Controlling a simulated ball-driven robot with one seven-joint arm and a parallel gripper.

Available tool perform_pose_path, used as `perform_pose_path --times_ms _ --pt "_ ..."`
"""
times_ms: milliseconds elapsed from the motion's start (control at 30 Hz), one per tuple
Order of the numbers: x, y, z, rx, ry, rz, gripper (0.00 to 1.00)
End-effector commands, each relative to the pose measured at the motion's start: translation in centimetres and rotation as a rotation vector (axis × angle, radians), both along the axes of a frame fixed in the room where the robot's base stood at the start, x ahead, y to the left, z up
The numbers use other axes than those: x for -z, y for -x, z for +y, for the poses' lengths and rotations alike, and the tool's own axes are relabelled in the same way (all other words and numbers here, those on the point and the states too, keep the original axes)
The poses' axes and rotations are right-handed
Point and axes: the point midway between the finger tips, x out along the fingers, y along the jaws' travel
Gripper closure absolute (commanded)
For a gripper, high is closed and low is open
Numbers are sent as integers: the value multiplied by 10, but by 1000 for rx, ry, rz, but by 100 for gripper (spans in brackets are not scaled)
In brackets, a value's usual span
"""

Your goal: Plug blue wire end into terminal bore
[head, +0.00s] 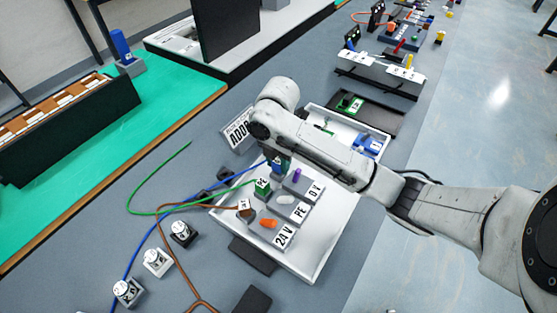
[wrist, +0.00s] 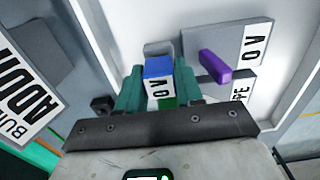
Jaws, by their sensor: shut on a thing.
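My gripper (wrist: 160,92) is shut on the blue wire end (wrist: 157,70), a blue block with a white 0V label, held between teal fingers. In the head view my gripper (head: 278,166) is at the far side of the white tray, partly hidden by my arm. The blue wire (head: 160,225) trails from there to the left. The 0V terminal (wrist: 228,38), a grey block with a purple lever (wrist: 214,67), lies just ahead and right of the held end. I see no bore opening clearly and cannot tell whether the end touches the terminal.
The green wire end (head: 262,187) and brown wire end (head: 244,207) stand beside the PE and 24V terminals, near the white lever (head: 285,200) and orange lever (head: 268,224). The white tray (head: 325,245) has raised walls. Small labelled blocks (head: 155,262) stand at lower left.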

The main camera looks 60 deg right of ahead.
Motion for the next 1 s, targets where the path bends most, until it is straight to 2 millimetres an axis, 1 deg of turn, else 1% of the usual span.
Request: perform_pose_path --times_ms 533,567,867,1000 --pt "13 0 0 0 0 0 94" --pt "13 0 0 0 0 0 63" --pt "12 0 0 0 0 0 35" --pt "12 0 0 0 0 0 34"
